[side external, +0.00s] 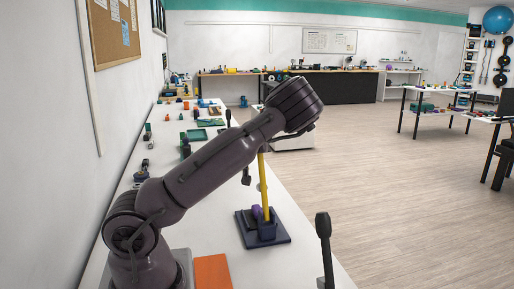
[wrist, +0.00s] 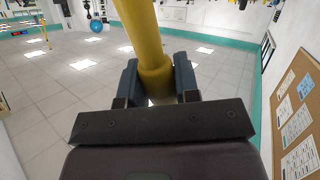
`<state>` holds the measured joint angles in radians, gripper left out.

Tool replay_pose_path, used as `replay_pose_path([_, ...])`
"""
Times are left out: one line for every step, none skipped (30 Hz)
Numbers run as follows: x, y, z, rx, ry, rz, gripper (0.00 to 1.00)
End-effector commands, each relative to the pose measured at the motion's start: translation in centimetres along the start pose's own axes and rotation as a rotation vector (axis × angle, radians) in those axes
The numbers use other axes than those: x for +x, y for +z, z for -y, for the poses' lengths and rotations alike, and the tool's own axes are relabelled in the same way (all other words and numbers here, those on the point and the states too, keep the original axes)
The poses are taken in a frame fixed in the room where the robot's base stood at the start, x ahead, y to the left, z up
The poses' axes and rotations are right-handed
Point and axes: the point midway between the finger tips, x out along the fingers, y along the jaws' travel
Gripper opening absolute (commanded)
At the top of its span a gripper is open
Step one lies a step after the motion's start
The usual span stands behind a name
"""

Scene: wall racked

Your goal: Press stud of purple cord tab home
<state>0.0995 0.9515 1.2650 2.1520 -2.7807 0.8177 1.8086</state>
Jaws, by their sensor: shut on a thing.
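In the side external view, the purple piece (side external: 257,211), likely the cord tab, sits on a dark blue base (side external: 279,239) beside a small blue block (side external: 267,230). A long yellow rod (side external: 264,190) stands over it, nearly upright. Its lower end comes down at the block, next to the purple piece. I cannot tell whether it touches the stud, which is too small to make out. In the wrist view, my gripper (wrist: 158,82) is shut around the yellow rod (wrist: 143,35), with a blue finger on each side of its collar. My arm hides the gripper in the side external view.
The base stands on a long white table (side external: 290,222) along the wall. An orange block (side external: 212,271) lies near the front. A dark upright post (side external: 324,245) stands at the right edge. Several small parts and a green tray (side external: 211,122) lie farther back.

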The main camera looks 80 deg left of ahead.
Motion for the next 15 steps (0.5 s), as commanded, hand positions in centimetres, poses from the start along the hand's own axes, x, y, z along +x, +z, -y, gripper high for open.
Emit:
replay_pose_path([-0.27, 0.1, -0.11, 0.019, -0.003, -0.009, 0.0])
replay_pose_path([-0.39, 0.07, -0.21, 0.024, -0.003, -0.016, 0.0])
replay_pose_path([-0.53, 0.08, -0.31, 0.028, -0.003, -0.022, 0.0])
replay_pose_path([-0.62, 0.06, -0.34, 0.031, -0.004, -0.027, 0.0])
replay_pose_path([-0.7, 0.04, -0.37, 0.032, -0.004, -0.031, 0.0])
replay_pose_path([-0.79, 0.03, -0.43, 0.033, -0.004, -0.035, 0.0])
replay_pose_path([-0.83, 0.03, -0.47, 0.034, -0.003, -0.038, 0.0])
replay_pose_path([-0.87, 0.04, -0.49, 0.035, -0.003, -0.039, 0.0])
replay_pose_path([-0.89, 0.04, -0.51, 0.035, -0.003, -0.041, 0.0])
replay_pose_path([-0.91, 0.04, -0.51, 0.036, -0.003, -0.041, 0.0])
replay_pose_path([-0.91, 0.04, -0.51, 0.036, -0.003, -0.042, 0.0])
replay_pose_path([-0.91, 0.03, -0.51, 0.036, -0.003, -0.042, 0.0])
replay_pose_path([-0.91, 0.04, -0.51, 0.036, -0.003, -0.042, 0.0])
replay_pose_path([-0.91, 0.04, -0.51, 0.036, -0.003, -0.042, 0.0])
replay_pose_path([-0.9, 0.05, -0.51, 0.035, -0.003, -0.041, 0.0])
